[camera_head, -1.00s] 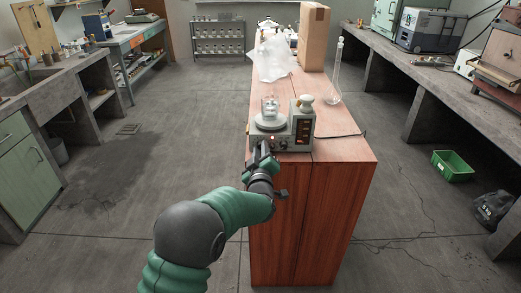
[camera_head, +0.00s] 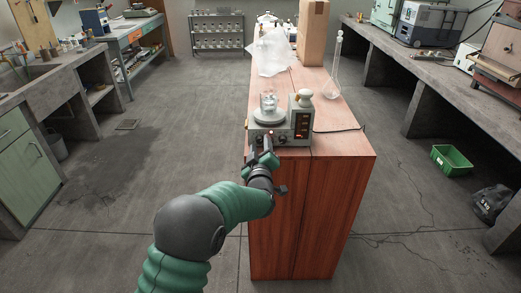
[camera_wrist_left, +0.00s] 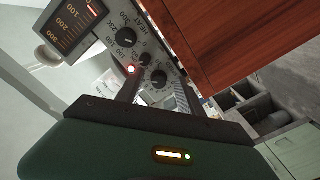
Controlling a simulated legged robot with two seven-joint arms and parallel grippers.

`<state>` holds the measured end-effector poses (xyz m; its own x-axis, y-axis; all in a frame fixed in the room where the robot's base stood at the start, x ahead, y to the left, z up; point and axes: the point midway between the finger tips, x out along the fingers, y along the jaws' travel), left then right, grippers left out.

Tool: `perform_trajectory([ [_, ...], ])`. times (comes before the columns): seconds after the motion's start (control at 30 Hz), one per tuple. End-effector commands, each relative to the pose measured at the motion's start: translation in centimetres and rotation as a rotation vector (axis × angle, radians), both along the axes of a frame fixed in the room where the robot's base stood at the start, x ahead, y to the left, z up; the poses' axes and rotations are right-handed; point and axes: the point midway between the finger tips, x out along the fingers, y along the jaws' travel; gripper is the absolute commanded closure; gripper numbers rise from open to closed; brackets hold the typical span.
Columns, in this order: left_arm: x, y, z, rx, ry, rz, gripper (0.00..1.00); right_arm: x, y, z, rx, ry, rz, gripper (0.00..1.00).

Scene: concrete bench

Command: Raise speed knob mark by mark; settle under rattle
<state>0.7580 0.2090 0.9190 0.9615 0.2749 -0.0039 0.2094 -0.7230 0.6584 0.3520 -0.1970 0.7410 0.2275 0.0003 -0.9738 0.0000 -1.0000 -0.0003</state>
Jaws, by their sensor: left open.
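The grey hotplate stirrer (camera_head: 281,133) stands on the bench with a glass beaker (camera_head: 268,103) on its round plate. My left gripper (camera_head: 267,146) is open in front of the panel. In the wrist view its two fingers (camera_wrist_left: 160,88) stand either side of the lower knob; contact cannot be told. The lower knob's label and setting are unclear. My right gripper is out of view.
A dark cable (camera_head: 340,130) runs right from the stirrer. A glass flask (camera_head: 335,70), a clear plastic bag (camera_head: 270,52) and a cardboard box (camera_head: 312,32) stand farther back. Floor is open left of the bench; a green crate (camera_head: 452,160) lies to the right.

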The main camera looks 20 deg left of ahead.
Motion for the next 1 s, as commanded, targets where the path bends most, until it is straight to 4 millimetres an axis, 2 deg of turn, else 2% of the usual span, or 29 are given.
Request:
perform_trajectory([
  [0.17,-1.9,-0.6,0.1,0.001,0.001,-0.001,0.56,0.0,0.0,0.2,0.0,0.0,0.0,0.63],
  [0.5,-11.2,-3.4,0.1,0.0,0.003,-0.003,0.56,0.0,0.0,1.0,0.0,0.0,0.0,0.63],
  [0.63,-14.1,-4.2,0.0,0.001,0.003,-0.003,0.56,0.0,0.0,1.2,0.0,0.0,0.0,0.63],
  [0.8,-15.9,-4.7,-0.1,0.0,0.003,-0.003,0.56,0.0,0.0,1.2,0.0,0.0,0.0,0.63],
  [1.0,-16.1,-4.7,-0.2,0.0,0.003,-0.001,0.56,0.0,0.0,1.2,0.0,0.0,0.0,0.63],
])
